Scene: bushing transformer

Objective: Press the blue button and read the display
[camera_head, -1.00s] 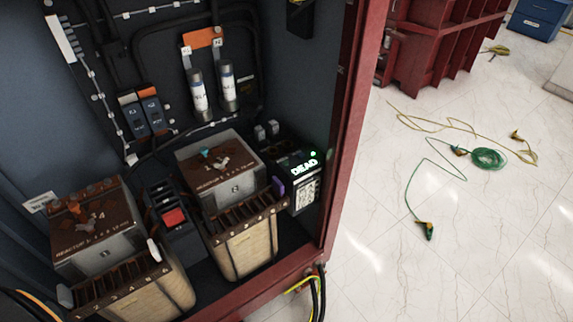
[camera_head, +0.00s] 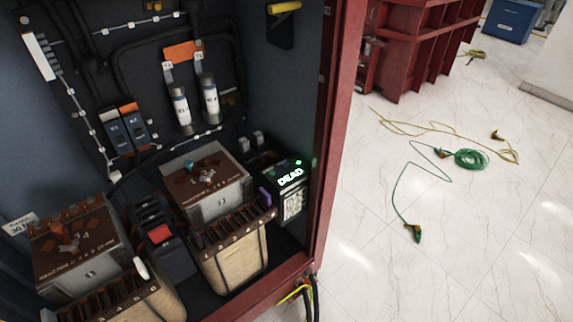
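A black display unit (camera_head: 292,203) stands at the right inside the open red-framed cabinet. Its lit green display (camera_head: 290,177) reads "DEAD", and a small green light (camera_head: 299,162) glows above it. A small blue-purple part (camera_head: 265,195) shows at the unit's left edge, beside the reactor. I cannot tell for sure whether it is the blue button. Neither of my grippers is in view.
Two brown-topped reactors (camera_head: 205,180) (camera_head: 75,240) fill the cabinet floor, with a red-topped switch (camera_head: 160,234) between them. A yellow handle (camera_head: 285,7) hangs on the inner wall.

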